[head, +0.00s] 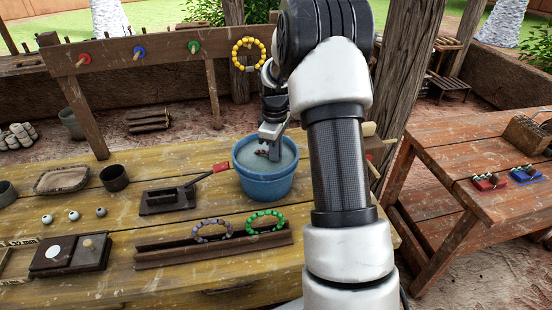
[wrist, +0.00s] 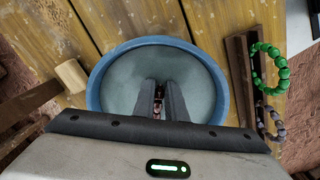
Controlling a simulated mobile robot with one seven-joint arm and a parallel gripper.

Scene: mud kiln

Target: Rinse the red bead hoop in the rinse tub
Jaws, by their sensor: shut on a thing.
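The rinse tub (head: 265,183) is a blue round tub of greyish water on the yellow wooden table. My gripper (head: 273,143) points down into it, with its fingertips at or just above the water. The red bead hoop (head: 261,153) shows only as a few dark red beads at the fingers. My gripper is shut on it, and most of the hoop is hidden. In the wrist view the tub (wrist: 97,98) surrounds the fingers (wrist: 158,105), and a bit of dark red shows between them.
A wooden rack (head: 170,251) in front of the tub holds a grey bead hoop (head: 211,230) and a green bead hoop (head: 265,221). A yellow bead hoop (head: 248,54) hangs on the peg board (head: 115,52).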

